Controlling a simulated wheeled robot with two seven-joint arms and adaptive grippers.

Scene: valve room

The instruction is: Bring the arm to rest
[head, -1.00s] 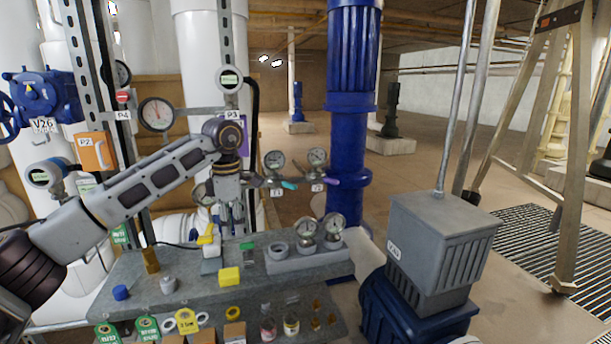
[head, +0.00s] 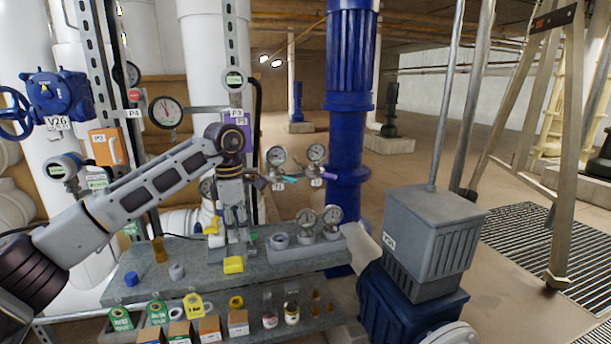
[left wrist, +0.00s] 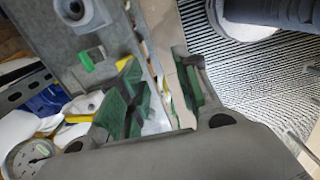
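My left arm reaches in from the left in the head view, bends at its elbow and hangs down over the grey bench (head: 200,258). My left gripper (head: 237,232) points down at the back of the bench, behind a yellow block (head: 233,265); its fingertips are small and hard to make out there. In the left wrist view the two green-padded fingers of the left gripper (left wrist: 160,95) stand apart with nothing held between them. My right arm and gripper are not in view.
Gauges (head: 316,153) on pipes stand just right of the left gripper, and more gauges (head: 333,214) stand on the bench. A lower shelf holds tags, boxes and jars (head: 291,313). A grey motor box (head: 432,235) stands to the right.

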